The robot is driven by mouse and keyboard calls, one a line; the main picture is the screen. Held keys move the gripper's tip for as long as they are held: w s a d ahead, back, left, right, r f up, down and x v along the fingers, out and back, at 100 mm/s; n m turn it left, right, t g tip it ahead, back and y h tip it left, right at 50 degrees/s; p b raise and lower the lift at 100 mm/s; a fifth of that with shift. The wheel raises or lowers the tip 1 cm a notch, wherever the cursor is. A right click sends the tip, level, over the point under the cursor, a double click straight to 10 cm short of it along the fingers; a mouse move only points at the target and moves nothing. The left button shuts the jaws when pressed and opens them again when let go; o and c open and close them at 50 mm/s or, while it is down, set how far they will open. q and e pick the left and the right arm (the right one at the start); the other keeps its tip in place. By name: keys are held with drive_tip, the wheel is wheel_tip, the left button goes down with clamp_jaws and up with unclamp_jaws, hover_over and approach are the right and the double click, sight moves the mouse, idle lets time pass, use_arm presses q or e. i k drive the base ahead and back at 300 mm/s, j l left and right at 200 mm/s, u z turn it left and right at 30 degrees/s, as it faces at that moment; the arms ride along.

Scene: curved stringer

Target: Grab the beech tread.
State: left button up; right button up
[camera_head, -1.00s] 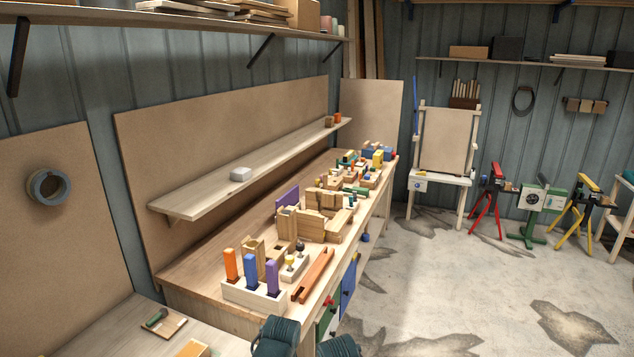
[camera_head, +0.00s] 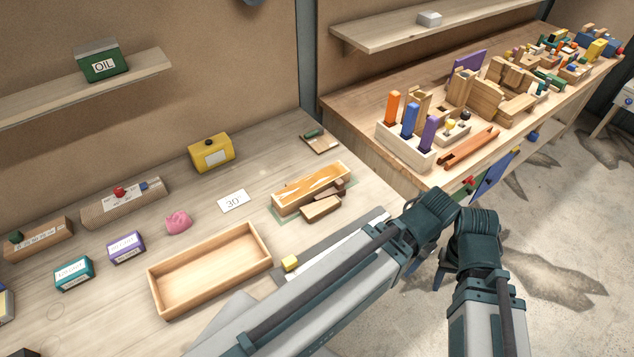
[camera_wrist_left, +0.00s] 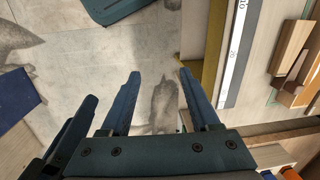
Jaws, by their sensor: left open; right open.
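A pale wooden block, which looks like the beech tread (camera_head: 321,208), lies at the front side of a long wooden piece with orange-brown curved markings (camera_head: 305,190), on a green-edged patch of the left bench. Wooden pieces also show at the right edge of the left wrist view (camera_wrist_left: 291,47); I cannot tell which is the tread. My left gripper (camera_wrist_left: 160,75) is open and empty over bare floor, to the right of the block in the head view. My right gripper (camera_head: 447,264) is open beside it, its fingers partly hidden by the arms.
A yellow box (camera_head: 211,152), a "30" card (camera_head: 233,201) and a pink lump (camera_head: 178,222) stand behind. A second bench (camera_head: 350,115) holds many blocks.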

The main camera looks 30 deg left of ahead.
sight(292, 195)
drive_tip(key=j+u, duration=0.1)
drive_tip(key=u, duration=0.25)
drive_tip(key=j+u, duration=0.1)
drive_tip(key=u, duration=0.3)
drive_tip(key=i, duration=0.05)
